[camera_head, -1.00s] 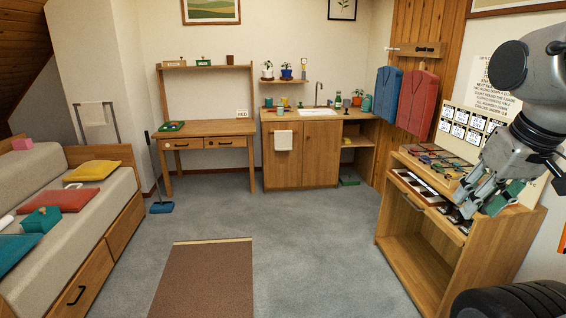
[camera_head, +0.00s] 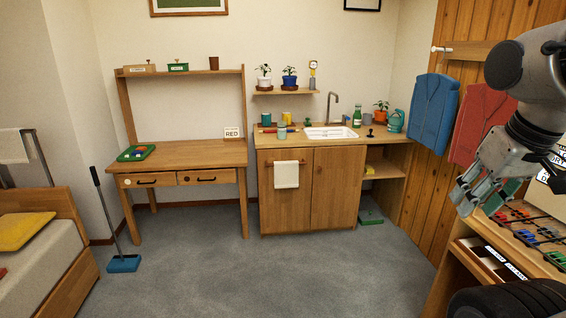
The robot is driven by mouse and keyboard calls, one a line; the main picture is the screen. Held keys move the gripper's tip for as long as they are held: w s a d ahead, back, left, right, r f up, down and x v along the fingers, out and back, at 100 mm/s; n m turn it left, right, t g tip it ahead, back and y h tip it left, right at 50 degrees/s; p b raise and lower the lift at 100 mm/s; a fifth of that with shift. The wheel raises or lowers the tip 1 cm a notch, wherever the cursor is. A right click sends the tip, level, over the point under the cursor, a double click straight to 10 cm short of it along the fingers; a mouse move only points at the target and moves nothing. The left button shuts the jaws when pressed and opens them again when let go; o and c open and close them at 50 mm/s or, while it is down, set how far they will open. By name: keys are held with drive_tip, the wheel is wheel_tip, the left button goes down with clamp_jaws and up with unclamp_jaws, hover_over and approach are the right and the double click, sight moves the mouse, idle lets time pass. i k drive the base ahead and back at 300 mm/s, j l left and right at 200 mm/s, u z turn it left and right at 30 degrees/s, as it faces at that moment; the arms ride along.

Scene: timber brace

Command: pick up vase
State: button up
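No thing here is plainly a vase. Small vessels that could be it are a brown cup-like vessel (camera_head: 214,63) on the desk's upper shelf, a blue pot with a plant (camera_head: 289,80) and a white pot with a plant (camera_head: 264,80) on the wall shelf, and a pale blue glass-like vessel (camera_head: 282,131) on the counter. My gripper (camera_head: 478,198) is at the right, well apart from all of these. Its fingers look spread, with greenish surfaces at the tips, and I see nothing clearly held.
A desk (camera_head: 180,155) and a sink cabinet (camera_head: 335,185) stand along the back wall. Grey carpet (camera_head: 230,280) between is clear.

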sight(281, 126)
drive_tip(key=i+z, duration=0.1)
drive_tip(key=i, duration=0.55)
drive_tip(key=i+j+z, duration=0.1)
drive_tip(key=i, duration=0.55)
drive_tip(key=i+j, duration=0.15)
drive_tip(key=i, duration=0.5)
drive_tip(key=i+j+z, duration=0.15)
drive_tip(key=i, duration=0.5)
drive_tip(key=i+u, duration=0.1)
drive_tip(key=u, duration=0.25)
drive_tip(key=i+u, duration=0.15)
drive_tip(key=u, duration=0.2)
drive_tip(key=i+l+u, duration=0.1)
drive_tip(key=u, duration=0.25)
drive_tip(key=i+j+u, duration=0.15)
drive_tip(key=i+u, duration=0.35)
